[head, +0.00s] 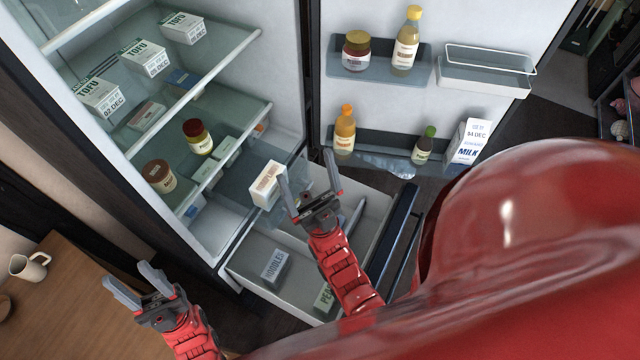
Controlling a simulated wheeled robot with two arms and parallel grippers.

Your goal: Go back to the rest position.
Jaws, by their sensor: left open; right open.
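My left gripper (130,276) is open and empty at the lower left, above the wooden table's right side. My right gripper (308,172) is open in front of the open fridge, above the pulled-out lower drawer (243,281). A white labelled box (266,184) shows just left of the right gripper's left finger, not between the fingers. I cannot tell whether finger and box touch. My red arm or body covers the lower right of the view.
The fridge door (470,25) stands open with bottles, a jar and a milk carton (468,141) in its racks. Fridge shelves (218,60) hold tofu boxes and jars. The drawer holds a noodles box (274,266). A mug (30,266) stands on the wooden table (70,310).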

